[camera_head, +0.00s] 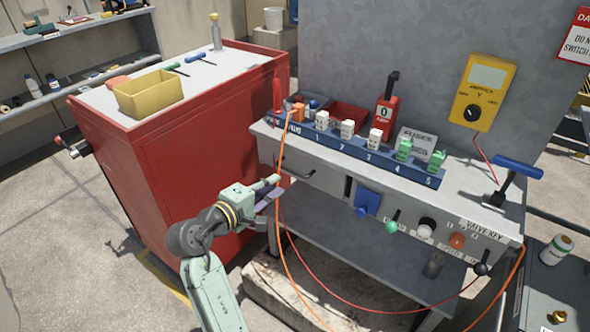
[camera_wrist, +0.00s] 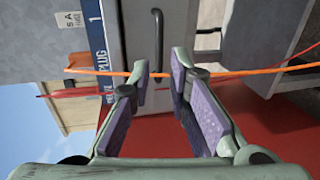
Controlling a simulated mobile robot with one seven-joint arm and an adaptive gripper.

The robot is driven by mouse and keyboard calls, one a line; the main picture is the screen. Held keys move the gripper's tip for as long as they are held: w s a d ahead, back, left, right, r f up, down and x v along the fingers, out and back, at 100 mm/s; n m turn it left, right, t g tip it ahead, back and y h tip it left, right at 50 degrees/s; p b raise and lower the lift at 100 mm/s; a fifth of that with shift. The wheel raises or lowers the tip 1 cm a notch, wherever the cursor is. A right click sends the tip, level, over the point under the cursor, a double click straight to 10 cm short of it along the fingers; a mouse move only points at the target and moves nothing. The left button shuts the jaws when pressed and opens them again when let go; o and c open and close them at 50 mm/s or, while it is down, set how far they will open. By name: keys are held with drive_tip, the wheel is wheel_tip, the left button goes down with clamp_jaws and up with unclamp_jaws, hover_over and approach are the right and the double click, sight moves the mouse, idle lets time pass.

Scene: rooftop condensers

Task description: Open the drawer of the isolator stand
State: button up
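The isolator stand (camera_head: 390,228) is a grey bench with a blue strip of numbered plugs along its top. Its drawer front (camera_head: 325,178) is at the left end of the front face and looks flush. The dark bar handle (camera_head: 298,172) is on it; the handle (camera_wrist: 157,42) stands upright in the wrist view, ahead of my fingertips. My gripper (camera_head: 273,188) is just left of the drawer. My gripper (camera_wrist: 161,70) is open, its purple-padded fingers apart and not on the handle. An orange cable (camera_wrist: 230,74) crosses at the fingertips; whether it touches them I cannot tell.
The orange cable (camera_head: 281,150) hangs down before the drawer. A red cable (camera_head: 345,298) loops below. A red cabinet (camera_head: 200,150) stands close on the left. Knobs, including a green one (camera_head: 392,227), project from the stand's front. A lower shelf (camera_head: 350,265) is below.

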sight(292, 170)
drive_tip(key=p+x, duration=0.1)
drive_tip(key=x, duration=0.8)
drive_tip(key=shift+w+d, duration=0.15)
drive_tip(key=shift+w, duration=0.15)
drive_tip(key=shift+c, duration=0.4)
clamp_jaws()
